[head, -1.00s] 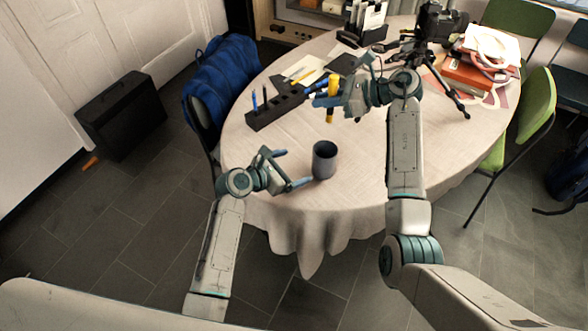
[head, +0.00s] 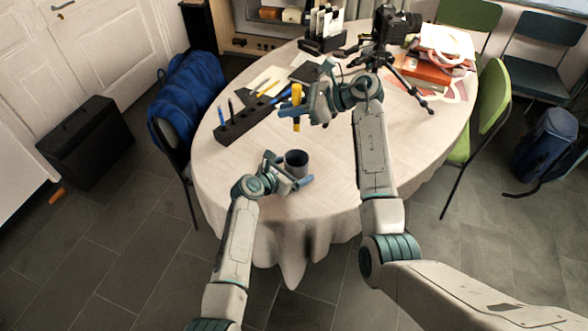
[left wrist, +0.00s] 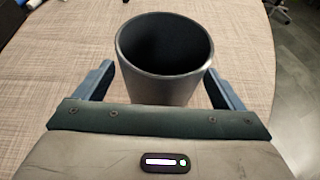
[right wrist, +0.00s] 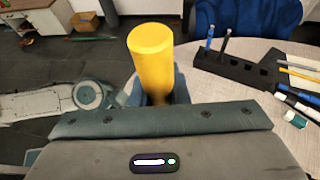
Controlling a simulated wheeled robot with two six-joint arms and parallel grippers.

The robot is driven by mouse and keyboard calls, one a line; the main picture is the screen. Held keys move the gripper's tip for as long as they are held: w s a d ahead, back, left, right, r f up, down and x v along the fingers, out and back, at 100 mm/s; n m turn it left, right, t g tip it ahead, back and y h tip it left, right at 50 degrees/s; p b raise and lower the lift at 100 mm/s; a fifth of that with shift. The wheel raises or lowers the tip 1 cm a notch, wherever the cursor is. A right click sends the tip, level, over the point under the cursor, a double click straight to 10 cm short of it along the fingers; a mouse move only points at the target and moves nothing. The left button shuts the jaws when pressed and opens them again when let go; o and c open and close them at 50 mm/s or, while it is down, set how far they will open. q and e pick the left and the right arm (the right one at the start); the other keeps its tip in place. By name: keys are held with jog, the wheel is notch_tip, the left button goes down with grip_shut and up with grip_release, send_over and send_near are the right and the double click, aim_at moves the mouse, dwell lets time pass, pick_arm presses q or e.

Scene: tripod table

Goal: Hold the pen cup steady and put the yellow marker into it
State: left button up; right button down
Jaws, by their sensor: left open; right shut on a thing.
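The dark grey pen cup (head: 297,160) stands upright on the table near its front edge. In the left wrist view the cup (left wrist: 163,60) sits between the fingers, its mouth facing up and empty. My left gripper (head: 287,172) is open, one finger on each side of the cup; whether either finger touches it I cannot tell. My right gripper (head: 302,104) is shut on the yellow marker (head: 297,106), holding it upright above the table, behind the cup. In the right wrist view the marker (right wrist: 151,60) stands up between the fingers, its lower end hidden.
A black pen holder block (head: 245,122) with pens lies on the table's left side. A camera on a tripod (head: 393,35) stands at the back, with books (head: 425,70) on the right. Chairs surround the table (head: 400,150). The cloth right of the cup is clear.

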pick_arm(q)
jog(key=shift+w+d+f, duration=0.1)
jog(key=shift+w+d, duration=0.05)
jog(key=c, duration=1.2)
jog(key=shift+o, duration=0.2)
pick_arm(e)
notch_tip(320, 180, down, 13)
dwell(0.6)
jog(key=c, duration=1.3)
grip_release()
